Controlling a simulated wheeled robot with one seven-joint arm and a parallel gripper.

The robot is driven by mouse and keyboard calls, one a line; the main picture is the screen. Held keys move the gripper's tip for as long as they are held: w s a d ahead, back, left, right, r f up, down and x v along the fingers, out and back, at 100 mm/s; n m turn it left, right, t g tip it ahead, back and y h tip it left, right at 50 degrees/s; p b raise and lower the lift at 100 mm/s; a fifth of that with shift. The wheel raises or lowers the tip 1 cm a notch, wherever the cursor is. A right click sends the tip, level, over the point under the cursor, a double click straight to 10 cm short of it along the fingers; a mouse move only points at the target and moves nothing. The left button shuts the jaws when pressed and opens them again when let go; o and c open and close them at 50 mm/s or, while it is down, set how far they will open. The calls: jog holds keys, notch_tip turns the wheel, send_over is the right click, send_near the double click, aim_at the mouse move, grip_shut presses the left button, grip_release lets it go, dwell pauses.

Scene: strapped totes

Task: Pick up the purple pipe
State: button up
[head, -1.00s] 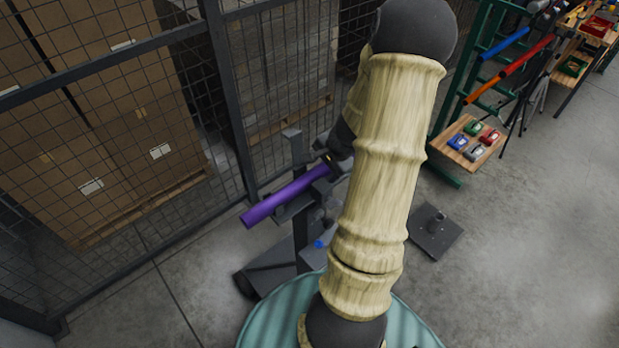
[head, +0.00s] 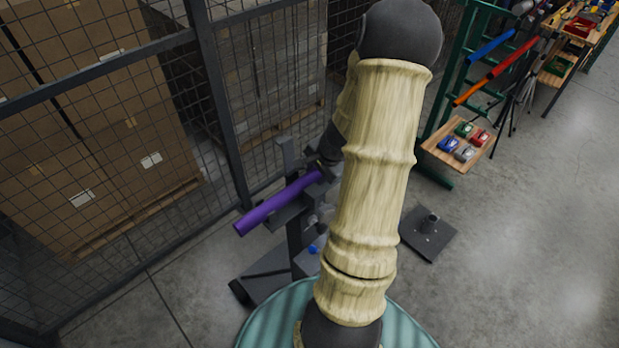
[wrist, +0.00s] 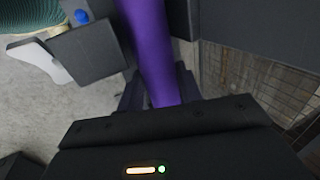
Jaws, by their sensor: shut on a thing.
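The purple pipe (head: 272,205) lies at a slant on a dark grey wheeled stand (head: 294,240) in the head view. Its near left end sticks out past the stand, and its other end is hidden behind my arm. In the wrist view the purple pipe (wrist: 152,45) runs down between the dark fingers of my gripper (wrist: 158,92). My gripper is shut on the pipe, one finger on each side. In the head view the gripper is mostly hidden by my arm. I cannot tell whether the pipe is clear of its supports.
A wire mesh fence (head: 265,85) with stacked cardboard boxes (head: 110,140) behind it stands close at the left. A dark floor plate with a post (head: 428,235) lies to the right. A wooden board with several small coloured items (head: 462,142) stands further back. Open floor lies at the right.

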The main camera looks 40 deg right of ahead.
notch_tip(320, 180, up, 10)
jog(key=shift+r+p, duration=0.1)
jog(key=shift+p, duration=0.3)
dwell(0.9)
